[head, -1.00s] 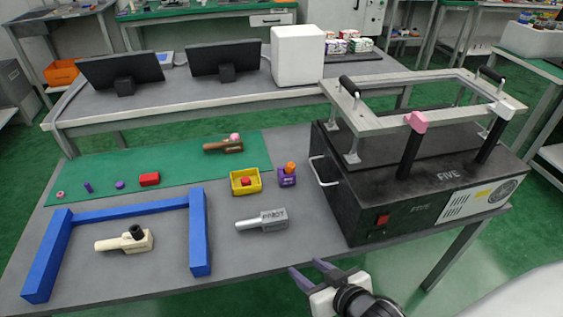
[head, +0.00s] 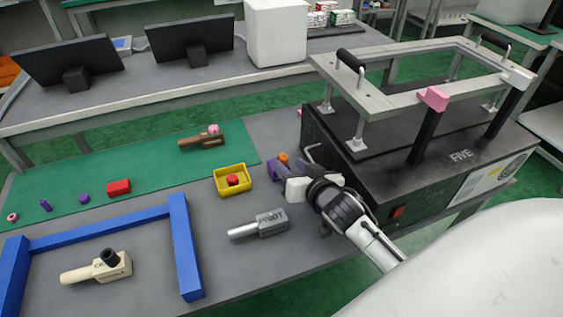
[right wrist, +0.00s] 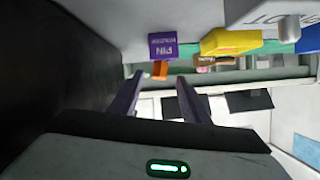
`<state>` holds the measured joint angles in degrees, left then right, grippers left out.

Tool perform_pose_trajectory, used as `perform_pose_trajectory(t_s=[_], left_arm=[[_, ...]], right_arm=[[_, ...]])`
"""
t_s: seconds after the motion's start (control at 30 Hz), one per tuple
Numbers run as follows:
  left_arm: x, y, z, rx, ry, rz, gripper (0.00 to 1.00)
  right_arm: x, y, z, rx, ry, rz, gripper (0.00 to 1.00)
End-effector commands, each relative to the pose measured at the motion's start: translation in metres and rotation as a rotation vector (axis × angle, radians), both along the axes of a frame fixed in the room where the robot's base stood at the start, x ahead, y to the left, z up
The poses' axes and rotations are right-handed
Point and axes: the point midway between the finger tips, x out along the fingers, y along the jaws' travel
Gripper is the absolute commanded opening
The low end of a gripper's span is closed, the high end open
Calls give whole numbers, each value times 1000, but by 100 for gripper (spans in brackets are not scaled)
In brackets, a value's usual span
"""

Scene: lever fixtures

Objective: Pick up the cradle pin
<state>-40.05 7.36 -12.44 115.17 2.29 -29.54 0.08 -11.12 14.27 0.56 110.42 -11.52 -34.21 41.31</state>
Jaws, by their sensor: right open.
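A purple block (head: 273,171) with an orange piece (head: 283,158) standing in it sits beside the black box. In the right wrist view the purple block (right wrist: 162,45) is lettered "PIN" and the orange piece (right wrist: 160,70) shows beyond the fingertips. Whether this is the cradle pin I cannot tell for sure. My right gripper (head: 292,176) is at the purple block and partly covers it. It is open, with its two purple fingers apart and nothing between them in the right wrist view (right wrist: 158,82). My left gripper is out of view.
The black box (head: 330,140) with its metal frame stands close on the right. A yellow tray (head: 219,187), a silver PIVOT piece (head: 262,225) and a beige CRADLE piece (head: 95,268) lie to the left. A blue frame (head: 185,250) edges the front left.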

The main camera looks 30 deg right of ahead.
Motion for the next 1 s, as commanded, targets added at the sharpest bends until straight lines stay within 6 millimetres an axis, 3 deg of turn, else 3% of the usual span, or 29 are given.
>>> perform_pose_trajectory(t_s=[0.2,0.5,0.77,1.0], left_arm=[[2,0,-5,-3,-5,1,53],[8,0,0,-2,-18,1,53],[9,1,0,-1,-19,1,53],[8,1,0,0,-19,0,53]], right_arm=[[30,-6,-13,-2,-1,1,42],[34,-7,-14,-1,0,0,42],[34,-7,-14,-1,0,0,0],[34,-7,-13,-1,0,1,0]])
